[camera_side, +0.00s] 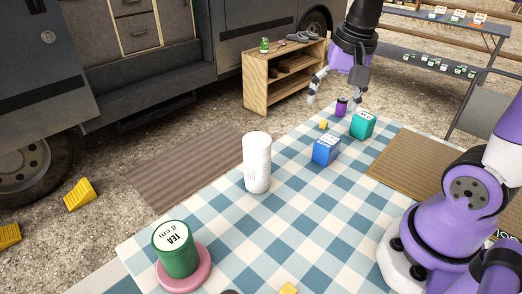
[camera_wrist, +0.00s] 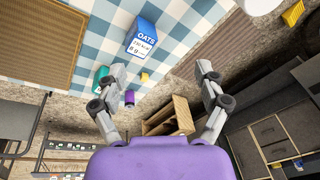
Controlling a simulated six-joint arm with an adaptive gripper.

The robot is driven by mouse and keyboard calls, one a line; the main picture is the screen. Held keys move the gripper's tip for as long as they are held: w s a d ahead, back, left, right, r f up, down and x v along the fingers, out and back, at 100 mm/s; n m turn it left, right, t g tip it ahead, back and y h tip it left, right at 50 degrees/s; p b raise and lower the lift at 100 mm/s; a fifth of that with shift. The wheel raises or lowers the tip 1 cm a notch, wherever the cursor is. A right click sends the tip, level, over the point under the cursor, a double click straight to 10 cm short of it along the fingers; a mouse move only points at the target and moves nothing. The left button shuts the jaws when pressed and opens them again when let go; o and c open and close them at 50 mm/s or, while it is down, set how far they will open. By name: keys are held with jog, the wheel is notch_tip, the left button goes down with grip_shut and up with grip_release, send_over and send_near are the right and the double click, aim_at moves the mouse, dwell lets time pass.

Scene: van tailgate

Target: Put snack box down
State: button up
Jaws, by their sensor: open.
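No box is clearly labelled as a snack box. A teal box (camera_side: 362,125) with a white label on top stands near the far end of the checked table (camera_side: 222,222); in the wrist view it (camera_wrist: 100,76) is partly behind a finger. A blue box (camera_side: 326,150) stands nearer, and its OATS lettering reads in the wrist view (camera_wrist: 143,38). My gripper (camera_side: 335,96) is open and empty above the table's far end, near a purple can (camera_side: 341,107). In the wrist view its fingers (camera_wrist: 161,70) are wide apart with nothing between them.
A small yellow cube (camera_side: 323,125) lies beside the blue box. A brown mat (camera_side: 405,160) lies right. A wooden shelf (camera_side: 254,88) stands beyond the table, by the van.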

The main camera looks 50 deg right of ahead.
jog(key=s+a+n+t, duration=0.3)
jog(key=s+a+n, duration=0.2)
jog(key=n, duration=0.5)
jog(key=shift+a+f+y, duration=0.2)
jog(key=shift+a+y, duration=0.1)
jog(key=shift+a, duration=0.45)
